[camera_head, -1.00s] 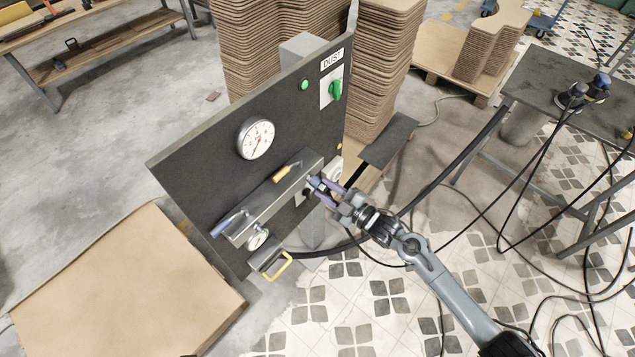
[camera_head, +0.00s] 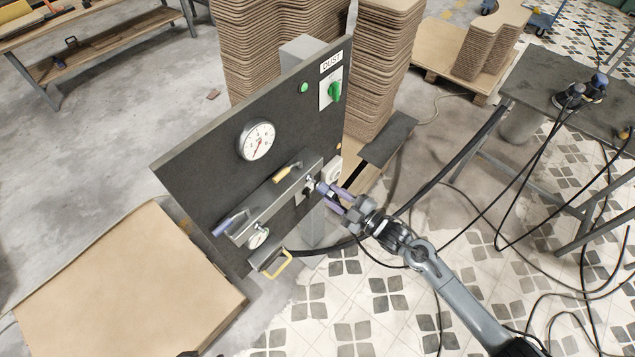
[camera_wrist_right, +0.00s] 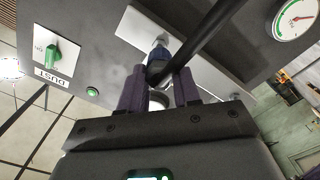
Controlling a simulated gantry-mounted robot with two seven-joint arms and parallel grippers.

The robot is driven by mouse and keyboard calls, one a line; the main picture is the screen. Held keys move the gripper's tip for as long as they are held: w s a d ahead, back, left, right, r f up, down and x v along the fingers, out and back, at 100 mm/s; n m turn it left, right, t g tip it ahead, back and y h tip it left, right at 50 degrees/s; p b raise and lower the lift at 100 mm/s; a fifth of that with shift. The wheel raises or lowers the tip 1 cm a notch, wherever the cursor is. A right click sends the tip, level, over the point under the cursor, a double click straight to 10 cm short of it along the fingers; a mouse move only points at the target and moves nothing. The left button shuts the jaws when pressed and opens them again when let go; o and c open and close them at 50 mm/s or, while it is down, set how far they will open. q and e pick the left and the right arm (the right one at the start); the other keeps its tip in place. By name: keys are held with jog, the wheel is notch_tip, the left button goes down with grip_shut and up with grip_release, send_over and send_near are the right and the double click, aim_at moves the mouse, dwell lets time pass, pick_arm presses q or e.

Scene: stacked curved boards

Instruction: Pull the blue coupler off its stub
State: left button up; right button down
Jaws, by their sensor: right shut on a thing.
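The blue coupler (camera_wrist_right: 158,52) shows in the right wrist view between the purple fingers, with the black hose (camera_wrist_right: 200,48) running off from it. The silver stub (camera_wrist_right: 160,39) shows just beyond it, in front of a pale plate; I cannot tell whether the two are still joined. My right gripper (camera_head: 328,191) is shut on the coupler, a little out from the control panel (camera_head: 215,130); it also shows in the right wrist view (camera_wrist_right: 159,92). The fingers partly hide the coupler. My left gripper is not in view.
The panel carries a large gauge (camera_head: 256,141), a green knob (camera_head: 335,91), a yellow-handled lever (camera_head: 289,171), a blue-handled lever (camera_head: 230,222) and a yellow pull handle (camera_head: 278,266). Stacked boards (camera_head: 275,50) stand behind it. A cardboard-coloured stack (camera_head: 125,290) lies left.

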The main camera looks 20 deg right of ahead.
dwell(0.4)
jog(key=shift+p+v, duration=0.7)
jog(key=shift+v, duration=0.4)
jog(key=shift+p+v, duration=0.35)
jog(key=shift+v, duration=0.6)
